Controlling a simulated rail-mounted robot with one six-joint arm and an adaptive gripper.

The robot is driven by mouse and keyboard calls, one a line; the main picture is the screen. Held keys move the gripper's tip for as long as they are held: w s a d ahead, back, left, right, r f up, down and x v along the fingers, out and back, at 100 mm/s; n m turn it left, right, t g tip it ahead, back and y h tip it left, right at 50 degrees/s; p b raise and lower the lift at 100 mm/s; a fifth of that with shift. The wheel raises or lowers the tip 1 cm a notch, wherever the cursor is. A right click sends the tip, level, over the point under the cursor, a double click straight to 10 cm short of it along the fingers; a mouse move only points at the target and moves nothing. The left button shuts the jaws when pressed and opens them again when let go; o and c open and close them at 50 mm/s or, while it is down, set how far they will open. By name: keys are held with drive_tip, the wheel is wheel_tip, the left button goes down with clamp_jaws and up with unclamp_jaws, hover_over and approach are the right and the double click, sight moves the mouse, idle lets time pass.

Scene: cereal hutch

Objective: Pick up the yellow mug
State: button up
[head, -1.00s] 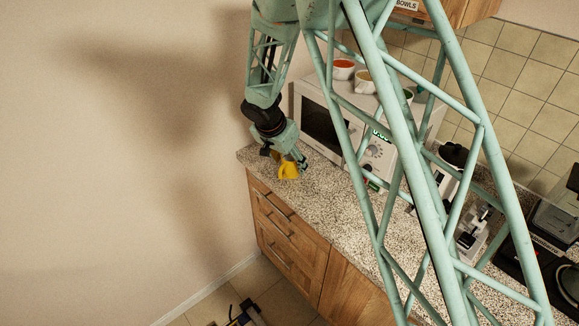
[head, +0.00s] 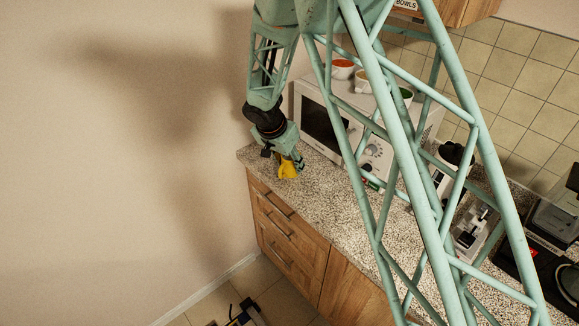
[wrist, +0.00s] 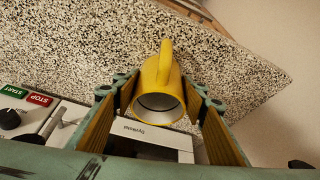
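The yellow mug (head: 287,171) stands on the speckled counter near its left end, in front of the microwave. In the wrist view the mug (wrist: 160,76) lies between my two fingers, with its rim and pale inside toward the camera and its handle pointing up in the picture.
The microwave (head: 324,125) stands close behind the mug, with several bowls (head: 342,69) on top. A coffee machine (head: 470,235) and other appliances are farther right. The counter (head: 325,205) ends near the mug at the left and front.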

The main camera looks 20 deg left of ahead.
drive_tip(key=c, duration=0.4)
drive_tip(key=shift+r, duration=0.1)
drive_tip(key=shift+r, duration=1.7)
drive_tip(key=s+d+b, duration=0.1)
drive_tip(key=s+d, duration=0.2)
drive_tip(key=s, duration=0.1)
drive_tip(key=s+d+r+b, duration=0.1)
drive_tip(key=s+d+b, duration=0.1)
drive_tip(key=s+d, duration=0.2)
drive_tip(key=s+d+b, duration=0.2)
drive_tip(key=s+d, duration=0.1)
drive_tip(key=s, duration=0.1)
drive_tip(key=shift+d+r, duration=0.2)
drive_tip(key=shift+s, duration=0.1)
